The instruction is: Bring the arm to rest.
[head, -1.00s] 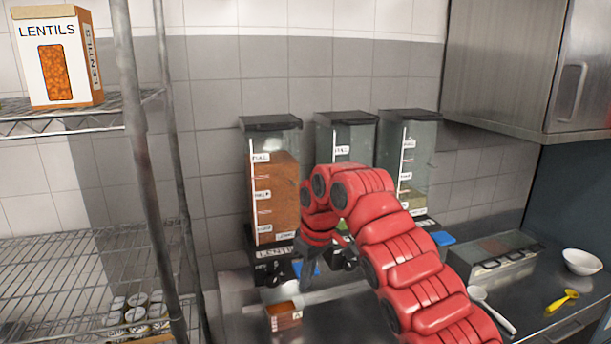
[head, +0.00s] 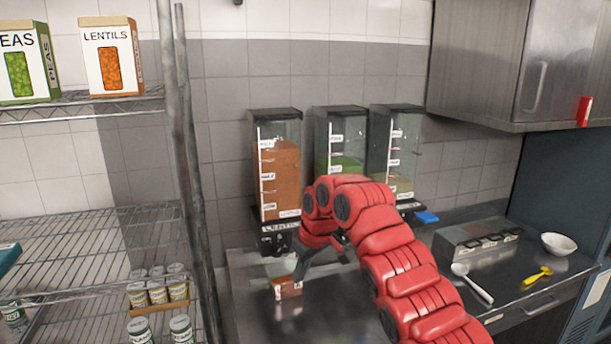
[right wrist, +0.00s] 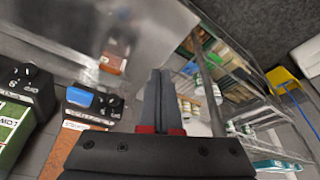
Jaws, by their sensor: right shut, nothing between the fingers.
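My right arm (head: 395,250) is red and segmented. It comes in from the lower right of the head view and bends over at the top, so its dark gripper (head: 301,276) points down. The gripper is over the steel counter, in front of the lentil dispenser. In the right wrist view the two grey fingers (right wrist: 159,80) lie together, shut with nothing between them. My left gripper is not in view.
Three dispensers, lentils (head: 278,180), a green one (head: 345,163) and a paler one (head: 404,185), stand along the wall. A wire shelf (head: 90,245) with cans is left. A white bowl (head: 559,244), white spoon (head: 473,285) and yellow spoon (head: 537,275) lie right.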

